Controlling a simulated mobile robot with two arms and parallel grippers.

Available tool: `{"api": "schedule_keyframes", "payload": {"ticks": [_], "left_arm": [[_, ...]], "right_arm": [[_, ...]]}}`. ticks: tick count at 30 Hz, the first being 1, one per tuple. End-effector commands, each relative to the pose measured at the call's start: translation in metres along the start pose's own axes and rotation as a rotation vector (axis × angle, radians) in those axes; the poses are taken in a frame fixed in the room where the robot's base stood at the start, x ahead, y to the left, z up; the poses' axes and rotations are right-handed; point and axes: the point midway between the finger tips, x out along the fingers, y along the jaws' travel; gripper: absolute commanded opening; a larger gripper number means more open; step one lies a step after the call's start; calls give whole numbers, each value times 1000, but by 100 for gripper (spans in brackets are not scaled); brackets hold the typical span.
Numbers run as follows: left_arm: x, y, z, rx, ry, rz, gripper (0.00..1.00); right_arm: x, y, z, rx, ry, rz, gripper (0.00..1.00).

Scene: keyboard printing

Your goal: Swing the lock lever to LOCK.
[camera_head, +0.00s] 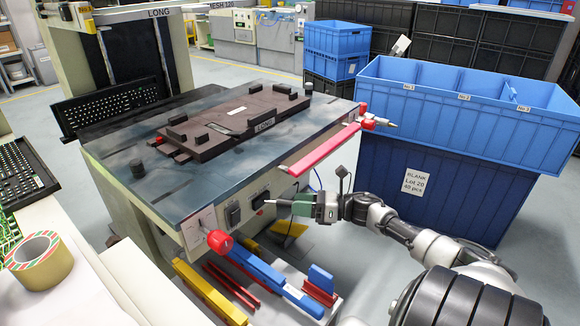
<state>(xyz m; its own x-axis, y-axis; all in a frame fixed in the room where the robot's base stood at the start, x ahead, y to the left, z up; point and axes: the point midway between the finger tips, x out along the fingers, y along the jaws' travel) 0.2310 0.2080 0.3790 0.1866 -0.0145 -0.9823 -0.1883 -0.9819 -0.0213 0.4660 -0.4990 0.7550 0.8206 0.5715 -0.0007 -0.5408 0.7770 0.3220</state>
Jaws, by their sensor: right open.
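A lever with a red knob (220,241) sticks out from a pale plate on the front left corner of the machine table (130,197). Another red knob (368,124) is at the table's right corner, beside a metal-tipped part. I cannot read the plate markings, so I cannot tell which is the lock lever or its setting. My right gripper (270,202) is open and empty in front of the machine's front panel, its tips pointing left. It is to the right of and above the front left knob, apart from it. My left gripper is not in view.
A dark fixture plate marked LONG (225,125) lies on the table. A red bar (318,152) runs along its front edge. Switch boxes (233,215) sit on the front panel. Coloured bars (262,273) lie below. Blue crates (450,110) stand right; a tape roll (40,262) is at left.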

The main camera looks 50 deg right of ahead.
Motion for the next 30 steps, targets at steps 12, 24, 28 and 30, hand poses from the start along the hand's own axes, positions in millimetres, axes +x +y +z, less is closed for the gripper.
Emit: {"api": "schedule_keyframes", "payload": {"ticks": [12,24,28,30], "left_arm": [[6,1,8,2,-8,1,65],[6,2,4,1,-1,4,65],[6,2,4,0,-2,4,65],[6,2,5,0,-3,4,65]], "right_arm": [[-69,0,0,0,1,-1,48],[-74,0,0,0,0,0,48],[-73,-2,-5,30,-7,-19,48],[-72,-4,-11,67,-16,-42,48]]}}
